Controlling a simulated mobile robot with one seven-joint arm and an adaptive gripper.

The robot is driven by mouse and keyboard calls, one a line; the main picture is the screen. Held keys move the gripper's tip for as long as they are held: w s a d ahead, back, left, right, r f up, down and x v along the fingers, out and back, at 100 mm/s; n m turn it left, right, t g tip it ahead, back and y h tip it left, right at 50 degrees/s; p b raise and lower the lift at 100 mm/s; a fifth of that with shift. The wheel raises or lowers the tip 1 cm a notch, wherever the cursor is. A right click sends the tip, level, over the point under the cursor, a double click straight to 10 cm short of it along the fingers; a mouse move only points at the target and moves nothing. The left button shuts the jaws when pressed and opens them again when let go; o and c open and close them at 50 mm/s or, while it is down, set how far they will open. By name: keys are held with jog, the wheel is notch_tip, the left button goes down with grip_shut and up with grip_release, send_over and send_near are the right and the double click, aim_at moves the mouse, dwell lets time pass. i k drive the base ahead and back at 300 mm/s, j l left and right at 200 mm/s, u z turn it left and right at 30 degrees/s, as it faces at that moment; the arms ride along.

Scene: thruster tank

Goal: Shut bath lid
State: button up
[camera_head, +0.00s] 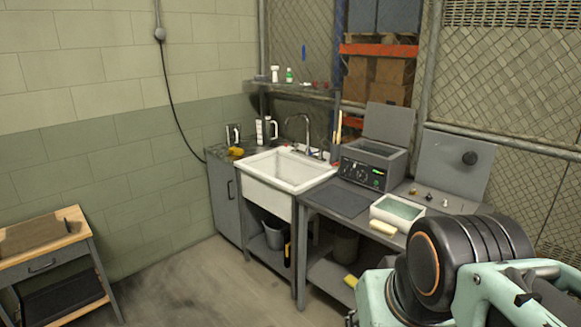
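A grey bath (372,168) with dials and a green display on its front stands on the right-hand bench, beside the sink. Its flat grey lid (388,124) stands up at the back edge, so the bath is open on top. I cannot see far into its basin. Links of my arm fill the lower right corner, in front of the bench's right end. My gripper is not in view.
A white tub (398,212) of greenish liquid and a dark mat (339,199) lie in front of the bath. A grey panel (450,165) with a black knob stands to its right. A white sink (287,172) is at left. Floor (205,285) is clear.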

aim_at(389, 122)
jog(key=i, duration=2.45)
